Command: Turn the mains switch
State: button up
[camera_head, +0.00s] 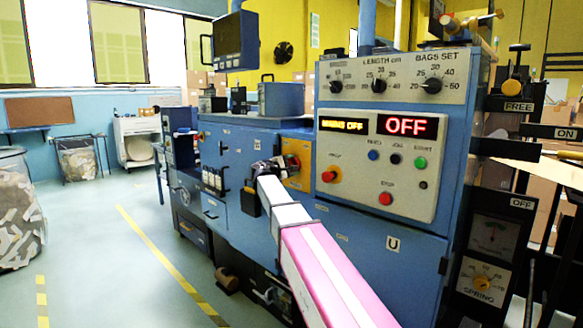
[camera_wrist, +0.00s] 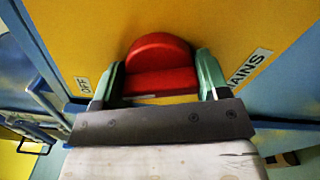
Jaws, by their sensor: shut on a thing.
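The mains switch is a red rotary knob (camera_wrist: 160,66) on a yellow plate (camera_wrist: 85,25), with a "MAINS" label (camera_wrist: 250,68) to its right and an "OFF" label (camera_wrist: 82,85) to its left in the wrist view. My gripper (camera_wrist: 162,80) has its two green fingers on either side of the knob and is shut on it. In the head view my gripper (camera_head: 265,168) reaches the yellow plate (camera_head: 301,178) on the blue machine's side, where the red knob (camera_head: 293,161) partly shows. The exact turn angle of the knob is hard to tell.
The blue machine's control panel (camera_head: 380,150) shows a lit red "OFF" display (camera_head: 407,126) and an amber display (camera_head: 342,126) that appears to read "MAINS OFF". Other knobs and buttons sit below. A bin of paper scraps (camera_head: 18,215) stands far left; the floor (camera_head: 100,250) between is clear.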

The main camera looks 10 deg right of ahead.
jog(key=m, duration=1.3)
jog(key=shift+m, duration=0.3)
dwell(0.4)
jog(key=o, duration=0.9)
jog(key=shift+o, duration=0.2)
jog(key=shift+s+a, duration=0.1)
jog(key=v, duration=1)
jog(key=shift+s+a, duration=0.2)
jog(key=shift+a, duration=0.05)
jog(key=shift+a, duration=0.1)
